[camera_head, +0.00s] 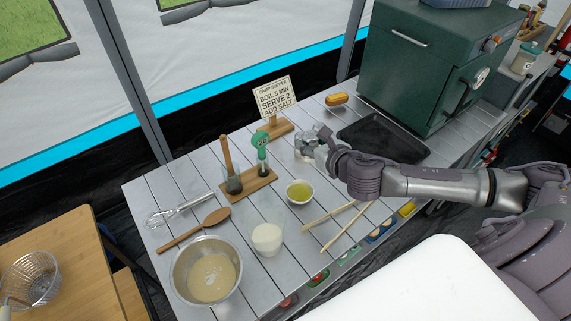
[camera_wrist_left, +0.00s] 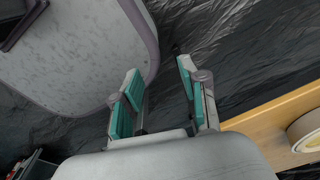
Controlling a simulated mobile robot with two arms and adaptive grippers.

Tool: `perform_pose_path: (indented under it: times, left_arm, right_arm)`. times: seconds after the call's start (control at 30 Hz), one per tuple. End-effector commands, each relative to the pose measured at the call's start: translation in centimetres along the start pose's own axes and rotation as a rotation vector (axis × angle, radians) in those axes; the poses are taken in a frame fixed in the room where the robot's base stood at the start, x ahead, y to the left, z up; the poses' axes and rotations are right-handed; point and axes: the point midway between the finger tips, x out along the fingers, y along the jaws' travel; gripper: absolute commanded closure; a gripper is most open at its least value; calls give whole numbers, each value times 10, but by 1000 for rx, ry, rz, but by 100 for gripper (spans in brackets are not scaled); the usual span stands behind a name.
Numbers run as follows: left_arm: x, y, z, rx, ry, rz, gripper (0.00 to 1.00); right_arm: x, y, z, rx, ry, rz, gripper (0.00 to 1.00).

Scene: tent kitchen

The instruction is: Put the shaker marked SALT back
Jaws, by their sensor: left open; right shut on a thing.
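My right gripper (camera_head: 314,146) is over the grey slatted table (camera_head: 170,184), behind the small yellow-filled bowl. It is shut on a small glassy, silver-grey thing (camera_head: 304,153), partly hidden by the fingers. This may be a shaker, but I cannot read any marking on it. I cannot tell if it touches the table. A wooden holder (camera_head: 256,186) to its left carries a wooden-handled item (camera_head: 227,160) and a green-topped item (camera_head: 262,143). No SALT label is readable. My left gripper (camera_wrist_left: 160,95) is open and empty in the left wrist view, above dark floor covering.
A sign (camera_head: 276,97) reading "ADD SALT" stands behind the right gripper. A black tray (camera_head: 384,137) and green oven (camera_head: 420,65) are to the right. In front are the yellow-filled bowl (camera_head: 299,192), chopsticks (camera_head: 345,228), a white cup (camera_head: 267,239) and a mixing bowl (camera_head: 205,274).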

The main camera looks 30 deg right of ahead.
Motion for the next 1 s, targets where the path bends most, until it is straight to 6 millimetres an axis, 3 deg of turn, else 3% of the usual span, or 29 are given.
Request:
perform_pose_path:
  times: [0.1,0.2,0.43,0.7,0.87,1.0]
  left_arm:
    - [4,-4,17,-2,-23,-6,57]
    - [3,-6,24,-3,-34,-8,57]
    - [-6,-7,20,-2,-29,-9,57]
    - [-6,0,-1,-1,4,-1,57]
    - [-6,1,1,0,0,1,57]
    - [-4,1,5,0,-6,1,57]
  right_arm:
    - [7,-26,-5,4,7,-8,94]
    - [15,-30,-7,13,10,-8,94]
    - [63,-8,-14,19,9,-6,94]
    - [119,15,-28,14,11,-8,94]
    - [131,20,-32,11,11,-8,94]
    - [138,21,-50,11,15,-9,94]
